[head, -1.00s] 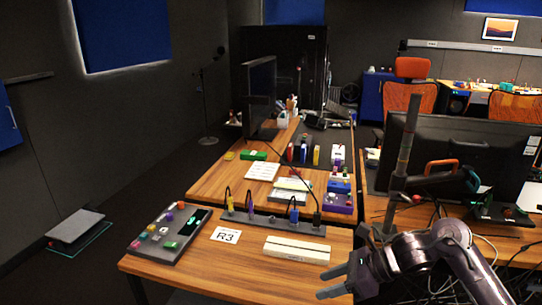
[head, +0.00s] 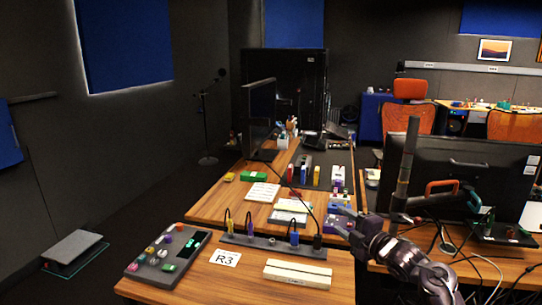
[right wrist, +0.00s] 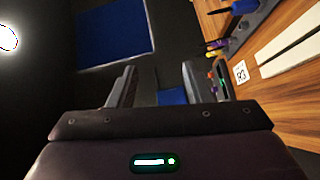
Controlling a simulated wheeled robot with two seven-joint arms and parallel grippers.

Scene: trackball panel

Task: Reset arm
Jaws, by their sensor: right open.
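My right gripper (head: 345,222) is at the right of the near desk in the head view, raised above its right edge. Its fingers are apart and nothing is between them; the right wrist view also shows the two spread fingers (right wrist: 155,88). The trackball panel (head: 168,253), a grey box with coloured buttons, knobs and a small green-lit display, lies at the left end of the near desk, well away from the gripper. The panel also shows partly in the right wrist view (right wrist: 222,82). My left gripper is not in view.
A large monitor (head: 465,165) and a grey post (head: 405,165) stand close to my right arm. Cables hang there.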

